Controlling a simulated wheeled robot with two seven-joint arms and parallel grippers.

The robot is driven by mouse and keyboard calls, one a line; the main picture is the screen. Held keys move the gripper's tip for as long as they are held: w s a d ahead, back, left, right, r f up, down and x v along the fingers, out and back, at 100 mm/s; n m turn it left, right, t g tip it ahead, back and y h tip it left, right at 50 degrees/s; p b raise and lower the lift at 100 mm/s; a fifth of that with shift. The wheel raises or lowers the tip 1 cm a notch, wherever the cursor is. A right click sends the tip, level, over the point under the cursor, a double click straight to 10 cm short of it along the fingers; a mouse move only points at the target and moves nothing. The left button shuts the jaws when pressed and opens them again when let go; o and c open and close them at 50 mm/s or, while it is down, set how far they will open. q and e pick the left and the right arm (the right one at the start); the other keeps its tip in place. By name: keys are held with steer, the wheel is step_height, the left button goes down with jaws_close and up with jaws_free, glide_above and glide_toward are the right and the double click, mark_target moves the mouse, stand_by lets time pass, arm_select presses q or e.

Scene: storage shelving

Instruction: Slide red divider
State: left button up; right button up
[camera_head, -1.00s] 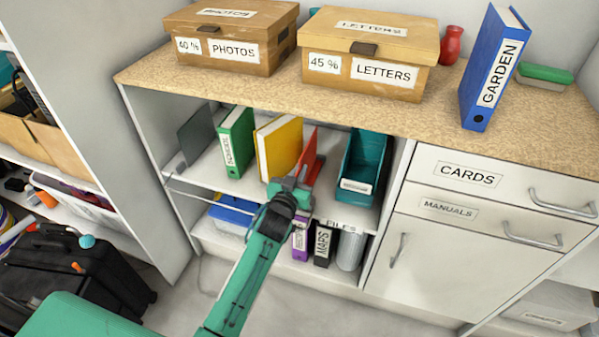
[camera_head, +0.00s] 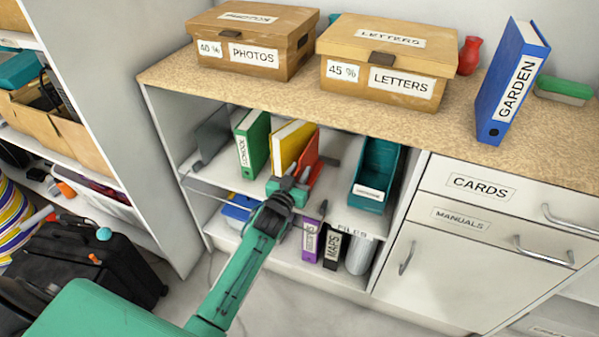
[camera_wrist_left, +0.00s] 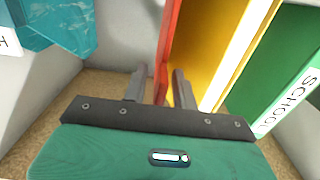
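The red divider (camera_head: 309,160) stands upright on the upper shelf of the open cabinet, close to the yellow binder (camera_head: 288,145). In the left wrist view the red divider (camera_wrist_left: 167,45) is a thin edge-on panel beside the yellow binder (camera_wrist_left: 205,45). My left gripper (camera_head: 287,188) is at the divider's front lower part. In the left wrist view its two fingers (camera_wrist_left: 157,88) are apart, with the divider's edge between them, nearer the right finger. Whether a finger touches it is unclear. My right gripper is not in view.
A green binder (camera_head: 252,145) stands left of the yellow one, with a grey divider (camera_head: 213,135) farther left. A teal bin (camera_head: 377,175) stands to the right, with free shelf between it and the divider. The lower shelf holds a purple binder (camera_head: 310,240).

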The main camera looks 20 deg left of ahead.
arm_select(q)
steer(key=shift+s, duration=0.1)
